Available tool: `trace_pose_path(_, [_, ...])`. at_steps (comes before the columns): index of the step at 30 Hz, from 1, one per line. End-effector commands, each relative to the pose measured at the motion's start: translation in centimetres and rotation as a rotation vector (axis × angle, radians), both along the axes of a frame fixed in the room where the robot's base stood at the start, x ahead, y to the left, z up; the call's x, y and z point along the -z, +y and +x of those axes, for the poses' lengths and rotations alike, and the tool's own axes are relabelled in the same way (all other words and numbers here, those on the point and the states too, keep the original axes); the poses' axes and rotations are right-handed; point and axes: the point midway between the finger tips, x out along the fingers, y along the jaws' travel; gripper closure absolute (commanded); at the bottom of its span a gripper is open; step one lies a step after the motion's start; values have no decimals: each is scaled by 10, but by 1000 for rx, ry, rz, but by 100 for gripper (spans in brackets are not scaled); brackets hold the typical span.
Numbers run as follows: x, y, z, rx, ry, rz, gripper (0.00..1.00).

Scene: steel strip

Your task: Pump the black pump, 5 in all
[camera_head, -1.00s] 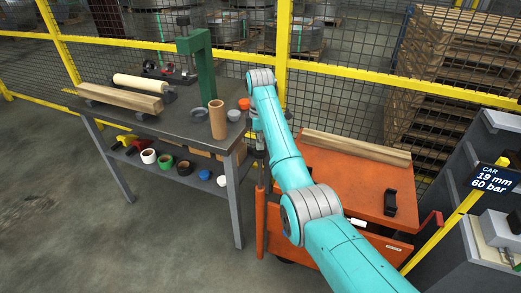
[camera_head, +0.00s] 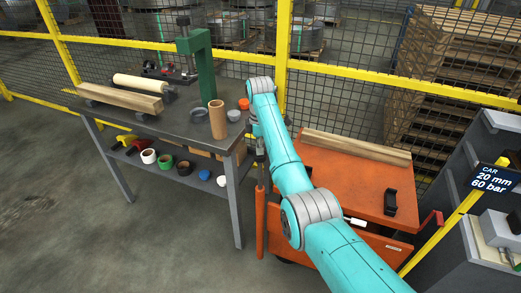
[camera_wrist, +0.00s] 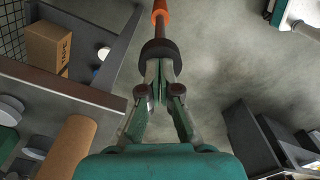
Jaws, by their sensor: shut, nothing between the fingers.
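My gripper (camera_wrist: 160,92) is shut and empty, pointing down. In the wrist view its fingertips are at a black collar-like grip (camera_wrist: 159,50), which I take to be the black pump's handle; whether they touch it cannot be told. A rod (camera_wrist: 160,22) runs on from the grip to an orange end (camera_wrist: 160,6). In the head view my gripper (camera_head: 261,160) is above an upright orange post (camera_head: 260,225) beside the orange cart (camera_head: 345,180). The grip is small and hard to make out there. A sign (camera_head: 491,181) reads CAR 20 mm, 60 bar.
A grey workbench (camera_head: 180,122) stands close on the left, with a cardboard tube (camera_head: 217,120) and a green press (camera_head: 197,62). A wooden beam (camera_head: 355,147) and a black block (camera_head: 390,202) lie on the cart. A yellow mesh fence (camera_head: 380,73) stands behind.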

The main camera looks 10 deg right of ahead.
Motion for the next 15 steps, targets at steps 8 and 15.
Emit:
trace_pose_path(8, [31, 0, -1, 0, 3, 0, 100])
trace_pose_path(15, [34, 0, -1, 0, 2, 0, 100])
